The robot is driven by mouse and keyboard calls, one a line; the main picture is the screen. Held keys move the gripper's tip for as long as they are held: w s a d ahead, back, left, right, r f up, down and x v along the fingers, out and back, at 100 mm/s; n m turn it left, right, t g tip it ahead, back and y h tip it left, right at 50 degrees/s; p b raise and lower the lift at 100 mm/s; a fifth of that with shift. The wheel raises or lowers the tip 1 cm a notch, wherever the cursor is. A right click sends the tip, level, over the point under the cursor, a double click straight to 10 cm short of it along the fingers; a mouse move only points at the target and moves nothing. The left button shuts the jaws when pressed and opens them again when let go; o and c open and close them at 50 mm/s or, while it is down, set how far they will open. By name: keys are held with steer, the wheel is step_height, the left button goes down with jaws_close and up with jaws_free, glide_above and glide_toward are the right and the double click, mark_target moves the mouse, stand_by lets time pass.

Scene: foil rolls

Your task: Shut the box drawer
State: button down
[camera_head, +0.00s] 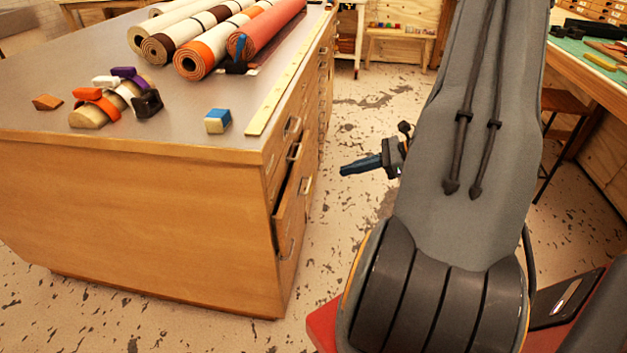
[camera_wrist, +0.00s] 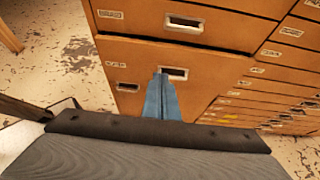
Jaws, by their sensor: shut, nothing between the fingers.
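The wooden cabinet (camera_head: 150,215) stands on the left in the head view. One drawer (camera_head: 291,207) on its right-hand face sticks out a little, with a dark gap along its edge. In the wrist view this seems to be the front (camera_wrist: 130,62) below a dark gap, with a metal-framed handle (camera_wrist: 181,75). My gripper (camera_head: 344,171) is shut and empty, to the right of the cabinet face and apart from it in the head view. Its blue fingers (camera_wrist: 163,76) point at the drawer front near the handle in the wrist view. Whether they touch it cannot be told.
Several rolls (camera_head: 203,58) lie on the cabinet top, with small coloured blocks (camera_head: 218,121) and a long ruler strip (camera_head: 275,88). A workbench (camera_head: 590,70) and a stool (camera_head: 565,101) stand at the right. The speckled floor (camera_head: 350,125) beside the drawers is clear.

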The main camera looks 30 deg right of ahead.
step_height(320, 180, down, 2)
steer(key=d+t+y+b, duration=0.1)
steer(key=d+t, duration=0.1)
steer(key=p, duration=0.1)
glide_toward(297, 177)
steer(key=x, duration=0.4)
steer(key=shift+w+a+f, duration=0.1)
steer(key=shift+w+f, duration=0.05)
steer(key=shift+w+a, duration=0.55)
